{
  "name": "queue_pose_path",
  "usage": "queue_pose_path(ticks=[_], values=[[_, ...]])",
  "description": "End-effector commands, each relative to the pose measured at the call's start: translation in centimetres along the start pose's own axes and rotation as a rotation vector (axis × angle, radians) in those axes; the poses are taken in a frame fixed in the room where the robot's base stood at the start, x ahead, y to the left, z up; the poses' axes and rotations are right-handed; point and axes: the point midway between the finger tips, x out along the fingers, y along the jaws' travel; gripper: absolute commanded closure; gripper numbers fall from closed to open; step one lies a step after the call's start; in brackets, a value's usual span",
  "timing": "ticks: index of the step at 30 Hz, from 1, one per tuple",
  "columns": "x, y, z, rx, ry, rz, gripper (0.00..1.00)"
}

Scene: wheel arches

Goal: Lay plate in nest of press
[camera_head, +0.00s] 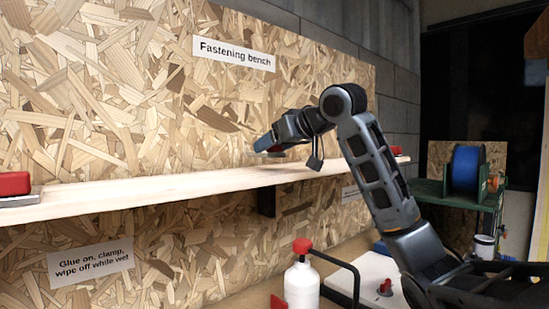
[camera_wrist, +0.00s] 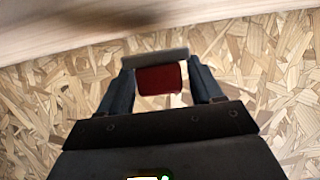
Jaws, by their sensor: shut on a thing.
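My gripper (camera_head: 268,143) is over the wooden shelf, its blue fingers pointing left. In the wrist view my gripper (camera_wrist: 158,78) is shut on a plate: a dark red block (camera_wrist: 160,80) sits between the fingers, with a grey edge (camera_wrist: 155,58) beyond it. In the head view only a thin grey edge of this plate shows under the fingers, a little above the shelf or on it; I cannot tell which. No press or nest can be clearly made out.
The long pale shelf (camera_head: 150,192) crosses the chipboard wall. A red block on a grey base (camera_head: 14,184) is at its left end, and a red thing (camera_head: 397,150) at its right. Below stand a white bottle (camera_head: 302,286) and a white board (camera_head: 345,272). The shelf's middle is clear.

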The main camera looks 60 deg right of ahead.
Motion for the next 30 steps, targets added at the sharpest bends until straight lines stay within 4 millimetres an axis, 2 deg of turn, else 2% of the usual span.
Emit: queue_pose_path(ticks=[6, 18, 19, 26, 30], values=[[1.1, 0.1, 2.7, 0.001, -0.001, 0.000, 0.72], [1.3, 0.0, 3.2, -0.001, 0.001, -0.001, 0.72], [1.3, 0.0, 3.2, -0.001, 0.000, -0.001, 0.32], [1.3, 0.0, 3.1, -0.001, 0.000, 0.000, 0.10], [1.3, 0.0, 3.1, -0.001, 0.000, 0.000, 0.09]])
